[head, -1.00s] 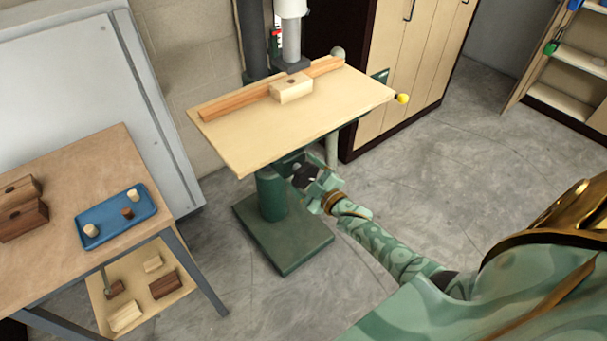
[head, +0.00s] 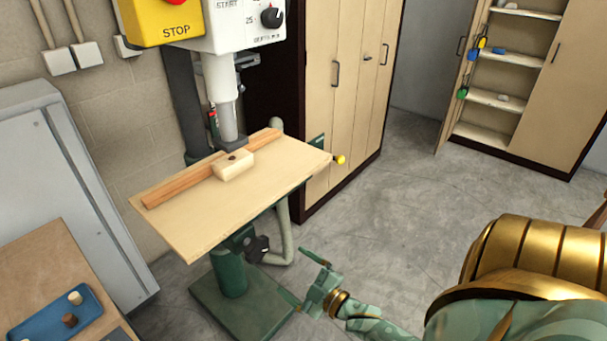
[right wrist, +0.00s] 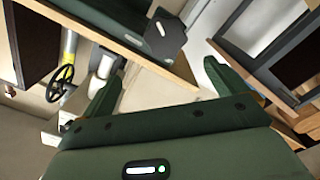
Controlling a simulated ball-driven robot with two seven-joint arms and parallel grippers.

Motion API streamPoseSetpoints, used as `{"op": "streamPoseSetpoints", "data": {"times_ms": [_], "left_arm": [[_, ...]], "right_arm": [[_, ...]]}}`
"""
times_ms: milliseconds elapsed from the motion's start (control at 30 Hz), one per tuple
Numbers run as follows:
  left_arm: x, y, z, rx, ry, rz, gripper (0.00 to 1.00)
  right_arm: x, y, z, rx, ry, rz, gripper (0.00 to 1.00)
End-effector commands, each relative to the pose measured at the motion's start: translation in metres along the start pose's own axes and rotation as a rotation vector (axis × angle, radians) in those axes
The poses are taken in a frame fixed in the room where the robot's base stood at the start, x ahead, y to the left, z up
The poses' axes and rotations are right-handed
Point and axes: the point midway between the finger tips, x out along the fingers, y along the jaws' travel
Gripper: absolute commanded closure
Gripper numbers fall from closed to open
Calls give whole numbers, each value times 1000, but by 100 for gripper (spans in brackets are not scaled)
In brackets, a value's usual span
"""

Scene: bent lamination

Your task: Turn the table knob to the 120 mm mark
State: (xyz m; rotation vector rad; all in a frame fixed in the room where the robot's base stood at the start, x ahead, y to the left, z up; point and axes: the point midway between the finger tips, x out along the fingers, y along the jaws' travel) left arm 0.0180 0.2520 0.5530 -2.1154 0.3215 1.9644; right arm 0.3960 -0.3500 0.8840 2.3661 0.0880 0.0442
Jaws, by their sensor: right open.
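The drill press table (head: 190,235) is a pale board on a green column. Under its front edge, on a green bracket, sits a dark round knob (head: 257,248), which I take for the table knob. My right gripper (head: 302,280) is open and empty, to the right of the knob and lower in the picture, apart from it. Its two green fingers also show spread in the right wrist view (right wrist: 163,88), with nothing between them. I cannot make out a 120 mm mark or any table scale reading. My left gripper is out of view.
A light wooden block (head: 233,166) lies against the wooden fence (head: 180,186) under the spindle. A yellow ball (head: 339,159) sticks out at the table's right end. A blue tray (head: 45,318) stands at lower left. Cabinets (head: 345,90) stand behind; floor to the right is clear.

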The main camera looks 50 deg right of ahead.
Motion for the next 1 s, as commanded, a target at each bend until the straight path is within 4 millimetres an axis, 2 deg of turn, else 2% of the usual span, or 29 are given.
{"op": "streamPoseSetpoints", "data": {"times_ms": [100,200,567,667,733,833,900,967,1000], "left_arm": [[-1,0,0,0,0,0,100],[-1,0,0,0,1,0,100],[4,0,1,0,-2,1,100],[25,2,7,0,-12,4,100],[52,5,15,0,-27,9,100],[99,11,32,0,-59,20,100],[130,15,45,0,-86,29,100],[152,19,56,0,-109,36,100],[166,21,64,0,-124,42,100]], "right_arm": [[-15,0,0,0,-1,0,3],[-20,0,0,0,0,0,3],[-23,-5,5,1,-5,-5,3],[-35,-28,29,2,-30,-27,3],[-47,-48,54,-6,-50,-40,3],[-57,-68,77,-105,-33,-63,3],[-59,-78,85,-287,-9,-94,3],[-58,-83,87,-498,15,-118,3],[-57,-85,87,-661,31,-132,3]]}}
